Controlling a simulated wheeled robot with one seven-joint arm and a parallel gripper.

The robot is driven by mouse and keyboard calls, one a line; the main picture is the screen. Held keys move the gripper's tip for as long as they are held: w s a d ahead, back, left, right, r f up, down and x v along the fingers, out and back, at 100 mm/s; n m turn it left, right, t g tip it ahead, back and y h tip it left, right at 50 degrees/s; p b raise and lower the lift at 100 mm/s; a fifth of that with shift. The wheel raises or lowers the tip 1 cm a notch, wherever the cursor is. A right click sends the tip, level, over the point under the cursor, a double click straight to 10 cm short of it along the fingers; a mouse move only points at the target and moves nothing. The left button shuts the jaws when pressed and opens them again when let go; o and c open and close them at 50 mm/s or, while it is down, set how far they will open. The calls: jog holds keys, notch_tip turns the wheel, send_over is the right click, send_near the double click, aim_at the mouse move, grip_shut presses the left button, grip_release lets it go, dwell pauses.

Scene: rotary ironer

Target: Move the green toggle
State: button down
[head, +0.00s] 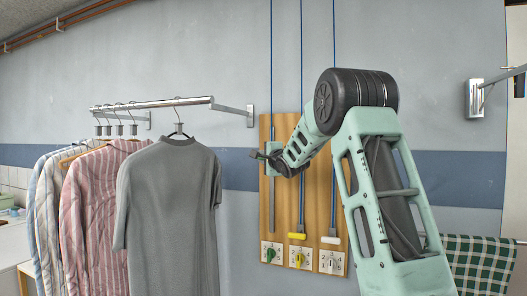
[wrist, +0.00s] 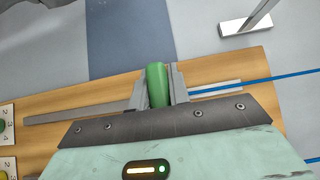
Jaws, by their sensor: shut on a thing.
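My gripper (head: 268,157) is in front of the upper part of a wooden board on the wall in the head view. In the wrist view my gripper (wrist: 159,78) is shut on the green toggle (wrist: 157,86), whose rounded green body stands up between the two fingers. The toggle cannot be made out in the head view, where the gripper and wrist cover that spot. A grey vertical rail (head: 272,205) runs down the board below the gripper.
The wooden board (head: 316,200) also carries a yellow toggle (head: 297,236) and a white toggle (head: 331,240), both low on blue cords. Numbered dials, one with a green knob (head: 270,254), line its bottom. Left, a grey shirt (head: 170,215) and striped shirts hang from a rail (head: 155,104).

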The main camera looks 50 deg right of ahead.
notch_tip(320, 180, down, 28)
jog(key=b, duration=1.5)
jog(key=c, duration=1.3)
grip_release()
jog(key=shift+r, duration=0.15)
jog(key=b+v, duration=0.2)
jog(key=v, duration=1.5)
jog(key=shift+s, duration=0.2)
